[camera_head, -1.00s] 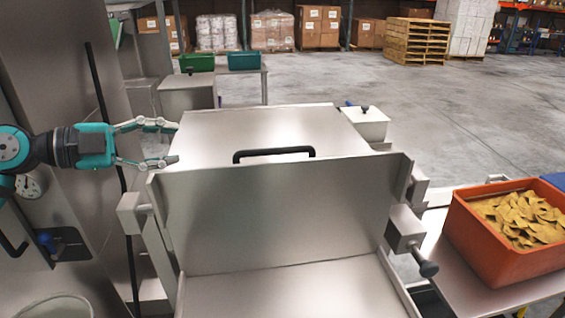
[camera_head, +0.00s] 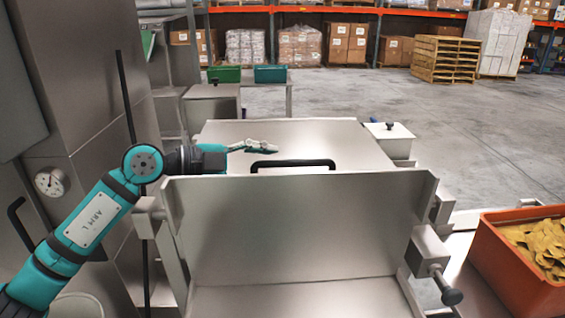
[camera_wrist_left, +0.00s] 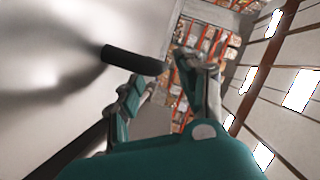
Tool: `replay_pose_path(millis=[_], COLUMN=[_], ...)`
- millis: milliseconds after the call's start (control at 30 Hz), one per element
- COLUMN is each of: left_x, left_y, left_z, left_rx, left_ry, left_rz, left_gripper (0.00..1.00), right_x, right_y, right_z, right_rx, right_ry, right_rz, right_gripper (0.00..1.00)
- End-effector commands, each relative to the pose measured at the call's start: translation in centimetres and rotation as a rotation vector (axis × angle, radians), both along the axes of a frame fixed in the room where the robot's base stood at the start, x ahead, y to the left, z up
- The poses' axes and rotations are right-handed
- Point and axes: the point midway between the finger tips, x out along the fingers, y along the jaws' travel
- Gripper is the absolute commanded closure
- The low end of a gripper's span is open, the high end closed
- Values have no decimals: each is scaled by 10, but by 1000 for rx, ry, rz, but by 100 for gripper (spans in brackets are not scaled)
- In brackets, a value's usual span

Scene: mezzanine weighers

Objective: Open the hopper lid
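The hopper lid (camera_head: 300,133) is a flat, brushed steel plate behind the upright steel front panel (camera_head: 300,225). It lies closed across the hopper top. Its black bar handle (camera_head: 292,164) sits near the front edge; the same handle shows in the left wrist view (camera_wrist_left: 132,60). My left gripper (camera_head: 270,148) reaches in from the left, low over the lid, just behind and left of the handle. In the left wrist view its fingers (camera_wrist_left: 175,85) are spread, with the handle close ahead. I see no grip on it. My right gripper is out of view.
An orange bin (camera_head: 515,265) of yellow pieces stands at the right. A black-knobbed bracket (camera_head: 435,275) juts from the hopper's right side. A steel column with a gauge (camera_head: 52,182) stands left. Open floor lies beyond.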

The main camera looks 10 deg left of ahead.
Motion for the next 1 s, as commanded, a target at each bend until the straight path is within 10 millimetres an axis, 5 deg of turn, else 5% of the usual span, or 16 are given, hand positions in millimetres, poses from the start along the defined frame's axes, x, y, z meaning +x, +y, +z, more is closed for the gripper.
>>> replay_pose_path(millis=[233, 633, 933, 1000], left_x=[17, 21, 21, 21], left_y=[-30, -37, -36, -36], left_z=[-8, -9, -9, -9], left_rx=[-1, 1, 1, 0], left_ry=[-1, 0, 0, 0], left_rz=[0, 1, 1, 0], left_gripper=[62, 62, 100, 100], right_x=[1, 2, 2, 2], right_y=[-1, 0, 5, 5], right_z=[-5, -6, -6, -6], right_rx=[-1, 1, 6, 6], right_ry=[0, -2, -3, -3], right_rz=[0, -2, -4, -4], right_gripper=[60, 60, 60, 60])
